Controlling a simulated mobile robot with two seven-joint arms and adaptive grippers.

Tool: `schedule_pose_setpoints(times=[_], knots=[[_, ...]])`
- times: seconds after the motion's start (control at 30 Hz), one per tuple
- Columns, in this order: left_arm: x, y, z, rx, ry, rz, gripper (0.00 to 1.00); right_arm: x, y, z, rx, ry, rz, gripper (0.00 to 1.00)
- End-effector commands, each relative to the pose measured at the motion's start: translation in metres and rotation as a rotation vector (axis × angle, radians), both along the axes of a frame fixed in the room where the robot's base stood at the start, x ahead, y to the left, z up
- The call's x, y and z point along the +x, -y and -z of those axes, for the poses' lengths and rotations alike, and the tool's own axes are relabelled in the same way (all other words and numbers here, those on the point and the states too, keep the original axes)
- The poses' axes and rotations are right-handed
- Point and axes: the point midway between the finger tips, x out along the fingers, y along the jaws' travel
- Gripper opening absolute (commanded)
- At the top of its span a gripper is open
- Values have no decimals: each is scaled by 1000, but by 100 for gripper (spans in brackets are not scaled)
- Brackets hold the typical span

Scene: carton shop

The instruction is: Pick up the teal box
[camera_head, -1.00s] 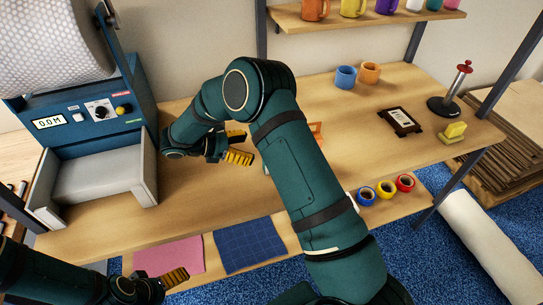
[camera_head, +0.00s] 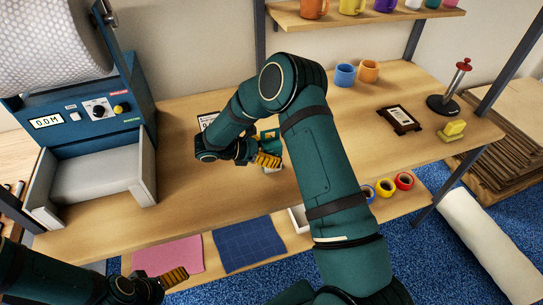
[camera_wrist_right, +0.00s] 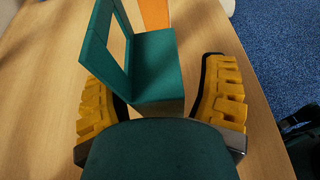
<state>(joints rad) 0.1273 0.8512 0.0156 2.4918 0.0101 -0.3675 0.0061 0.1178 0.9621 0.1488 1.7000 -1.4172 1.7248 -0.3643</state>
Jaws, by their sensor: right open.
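The teal box (camera_wrist_right: 157,65) shows in the right wrist view with a windowed upright panel and a lower flat part. It stands on the wooden table between the two yellow fingers of my right gripper (camera_wrist_right: 160,85). The fingers are apart, with a gap on the right side; contact on the left cannot be told. In the head view the teal box (camera_head: 269,137) is mostly hidden behind my right gripper (camera_head: 266,158). My left gripper (camera_head: 173,279) is low at the left, in front of the table, and its finger gap is unclear.
An orange thing (camera_wrist_right: 154,14) is just behind the teal box. A dark-framed card (camera_head: 207,121) lies left of my right wrist. Blue and orange mugs (camera_head: 345,75) stand at the back. The blue roll machine (camera_head: 75,115) stands at the left. The table's middle left is clear.

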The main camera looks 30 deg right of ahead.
Motion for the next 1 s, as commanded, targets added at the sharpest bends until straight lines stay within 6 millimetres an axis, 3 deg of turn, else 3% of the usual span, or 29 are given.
schedule_pose_setpoints(times=[0.07, 0.2, 0.27, 0.73, 1.0], knots=[[0, 0, 0, 0, 0, 0, 100, 0, 0, 0, 0, 0, 0, 69], [0, 0, 0, 0, 0, 0, 100, 0, 0, 0, -1, -1, 1, 20], [0, 0, 0, 0, 0, 0, 100, 0, 0, 0, -1, -1, 1, 0], [0, 0, -1, 0, 1, 0, 100, 0, 0, -4, -1, 0, 1, 0], [2, 0, -6, 0, 4, -3, 100, 0, 0, -49, -2, 2, 0, 0]])
